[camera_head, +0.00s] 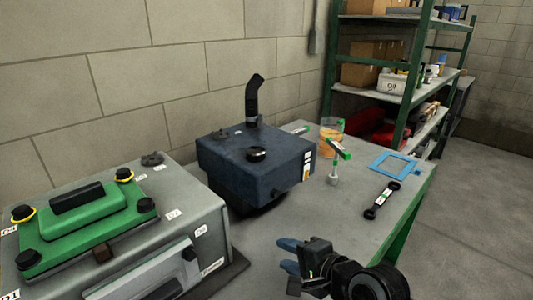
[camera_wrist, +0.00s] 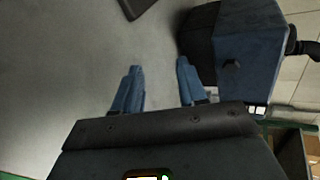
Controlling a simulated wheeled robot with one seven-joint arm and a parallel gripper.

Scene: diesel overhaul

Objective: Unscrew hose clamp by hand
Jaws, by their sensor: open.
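A dark blue box-shaped unit (camera_head: 240,160) stands on the workbench, with a black bent hose (camera_head: 254,95) rising from its back. No hose clamp can be made out clearly; the hose base is small and dark. A black round cap (camera_head: 256,154) sits on the unit's top, and a small knob (camera_wrist: 232,66) sticks out of its side. My gripper (camera_head: 283,254) is in front of the unit, to the lower right and apart from it. In the wrist view its two blue fingers (camera_wrist: 158,68) are spread with nothing between them, and the unit (camera_wrist: 255,45) is at upper right.
A grey engine block (camera_head: 215,225) with a green cover (camera_head: 95,225) fills the left. An orange-filled beaker (camera_head: 330,140), a green-handled tool (camera_head: 340,148), a blue frame (camera_head: 395,163) and a black link-shaped part (camera_head: 382,200) lie on the workbench (camera_head: 340,215). Green shelving (camera_head: 412,75) stands behind.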

